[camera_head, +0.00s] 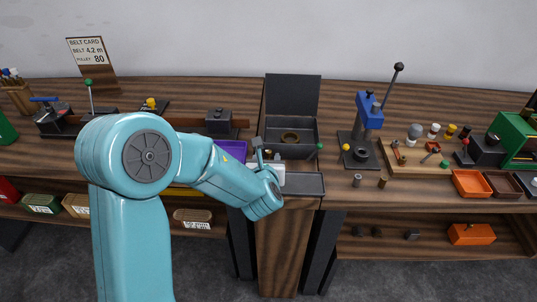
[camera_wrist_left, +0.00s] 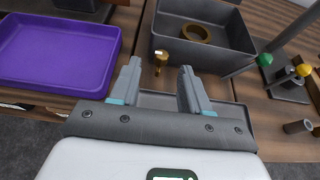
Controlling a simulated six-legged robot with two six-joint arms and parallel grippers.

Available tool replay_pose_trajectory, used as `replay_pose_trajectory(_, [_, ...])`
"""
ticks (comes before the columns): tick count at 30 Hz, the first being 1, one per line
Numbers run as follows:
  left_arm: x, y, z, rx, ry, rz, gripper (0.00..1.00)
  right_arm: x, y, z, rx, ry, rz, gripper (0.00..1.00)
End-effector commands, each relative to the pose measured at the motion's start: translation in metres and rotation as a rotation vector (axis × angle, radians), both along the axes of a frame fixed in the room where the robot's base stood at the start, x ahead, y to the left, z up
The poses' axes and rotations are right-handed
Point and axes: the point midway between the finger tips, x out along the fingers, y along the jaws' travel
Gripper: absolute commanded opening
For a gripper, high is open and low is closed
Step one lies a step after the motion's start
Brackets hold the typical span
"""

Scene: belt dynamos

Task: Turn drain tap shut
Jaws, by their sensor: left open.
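A small brass tap (camera_wrist_left: 161,57) sticks out at the front of the dark grey basin (camera_wrist_left: 226,36), near its left front corner. I take it to be the drain tap. In the head view my own gripper and arm hide it; the basin (camera_head: 306,128) shows there with its lid up. My left gripper (camera_wrist_left: 160,68) is open, with one finger on each side of the tap in the wrist view. I cannot tell whether the fingers touch it. In the head view the gripper (camera_head: 266,154) is at the basin's front left. My right gripper is out of view.
A brass ring (camera_wrist_left: 195,33) lies in the basin. A shallow grey tray (camera_head: 304,185) is in front of it. A purple tray (camera_wrist_left: 58,52) stands left. A green-knobbed lever (camera_head: 320,147) is at the basin's right, and a blue press (camera_head: 369,110) stands further right.

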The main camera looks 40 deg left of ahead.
Motion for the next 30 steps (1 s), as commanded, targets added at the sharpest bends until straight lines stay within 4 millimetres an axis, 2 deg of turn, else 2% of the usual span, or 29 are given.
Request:
replay_pose_trajectory(6, [0.023,0.011,-0.011,0.0,0.001,-0.001,0.46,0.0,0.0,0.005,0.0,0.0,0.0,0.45])
replay_pose_trajectory(17, [0.027,0.013,-0.013,-0.001,0.001,-0.003,0.46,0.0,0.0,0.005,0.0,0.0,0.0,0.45])
replay_pose_trajectory(21, [0.027,0.014,-0.013,-0.001,0.001,-0.003,0.01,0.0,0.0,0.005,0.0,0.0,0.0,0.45])
replay_pose_trajectory(30, [0.027,0.013,-0.014,-0.001,0.0,0.016,0.0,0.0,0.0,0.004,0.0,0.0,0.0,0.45])
